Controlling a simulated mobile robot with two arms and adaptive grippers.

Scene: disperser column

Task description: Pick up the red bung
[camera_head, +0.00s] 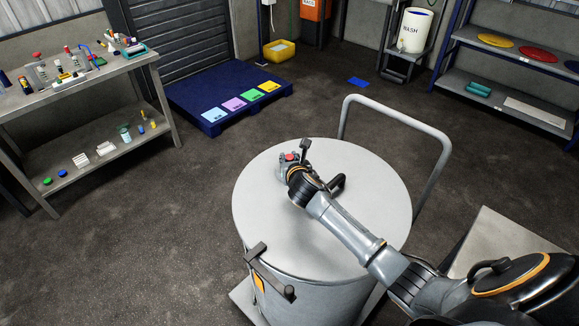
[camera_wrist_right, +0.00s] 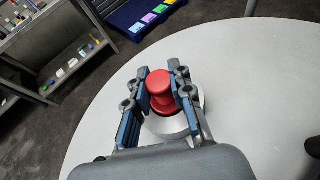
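The red bung (camera_wrist_right: 160,88) sits between the two fingers of my right gripper (camera_wrist_right: 161,76) in the right wrist view. A white ring (camera_wrist_right: 178,124) shows around and below it, on the pale round drum top. The blue finger pads are very close on both sides of the bung; I cannot tell whether they press on it. In the head view the bung is a small red spot (camera_head: 290,156) at my right gripper (camera_head: 287,160), over the far left part of the grey drum lid (camera_head: 280,225). My left gripper is not in view.
A grey handrail (camera_head: 440,155) rises behind the drum. A dark bracket (camera_head: 270,270) is on its near side. A workbench (camera_head: 75,85) with several small items stands at the left. A blue pallet (camera_head: 205,90) with coloured squares is at the back. The floor between is clear.

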